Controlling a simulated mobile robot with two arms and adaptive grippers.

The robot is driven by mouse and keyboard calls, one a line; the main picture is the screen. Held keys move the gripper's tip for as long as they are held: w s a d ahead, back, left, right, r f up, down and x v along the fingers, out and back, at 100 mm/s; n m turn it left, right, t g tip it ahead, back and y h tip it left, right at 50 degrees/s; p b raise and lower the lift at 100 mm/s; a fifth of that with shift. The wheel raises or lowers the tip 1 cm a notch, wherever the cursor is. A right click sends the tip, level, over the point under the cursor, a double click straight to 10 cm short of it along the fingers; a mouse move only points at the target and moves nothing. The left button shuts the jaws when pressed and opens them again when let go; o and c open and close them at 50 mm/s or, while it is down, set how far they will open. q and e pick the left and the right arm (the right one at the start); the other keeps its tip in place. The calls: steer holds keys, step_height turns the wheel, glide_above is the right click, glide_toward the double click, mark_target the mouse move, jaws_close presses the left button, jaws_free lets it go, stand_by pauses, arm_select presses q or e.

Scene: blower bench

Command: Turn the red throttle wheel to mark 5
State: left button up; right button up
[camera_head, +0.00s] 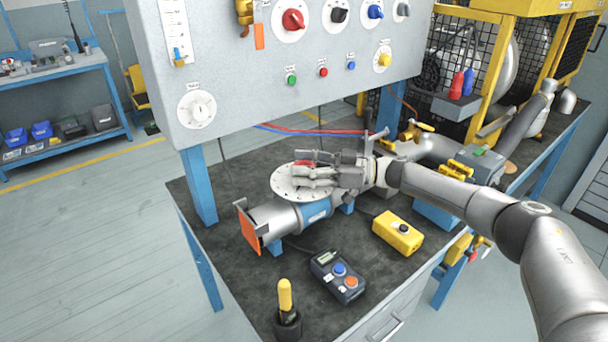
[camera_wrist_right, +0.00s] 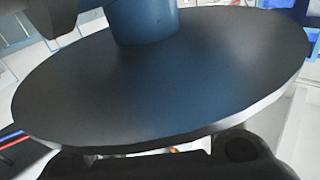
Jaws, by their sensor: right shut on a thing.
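The red throttle wheel (camera_head: 303,163) shows only as a small red patch; the rest is hidden behind my right gripper's fingers. It sits over a round pale dial plate (camera_head: 292,192) with marks around its rim, on top of a silver and blue pipe (camera_head: 315,211). My right gripper (camera_head: 308,173) comes in from the right and is shut on the wheel. The mark numbers and pointer cannot be read. The right wrist view shows a dark disc (camera_wrist_right: 160,85) close up, with a blue post at the top; the wheel cannot be made out there. My left gripper is not in view.
A grey control panel (camera_head: 290,95) with knobs hangs just behind and above. A yellow box (camera_head: 397,232), a black button box (camera_head: 338,276) and a yellow-handled tool (camera_head: 286,305) stand on the dark bench in front. A valve with yellow handles (camera_head: 415,131) stands behind my right wrist.

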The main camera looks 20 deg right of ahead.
steer(key=shift+r+n+g, duration=0.2)
steer(key=shift+n+g, duration=0.1)
steer(key=shift+g, duration=0.2)
steer(key=o, duration=1.1)
steer(key=shift+c, duration=0.2)
steer(key=shift+f, duration=0.1)
steer(key=shift+s+d+f, duration=0.1)
steer(key=shift+d, duration=0.25)
steer(key=v, duration=1.1)
steer(key=shift+d+f, duration=0.15)
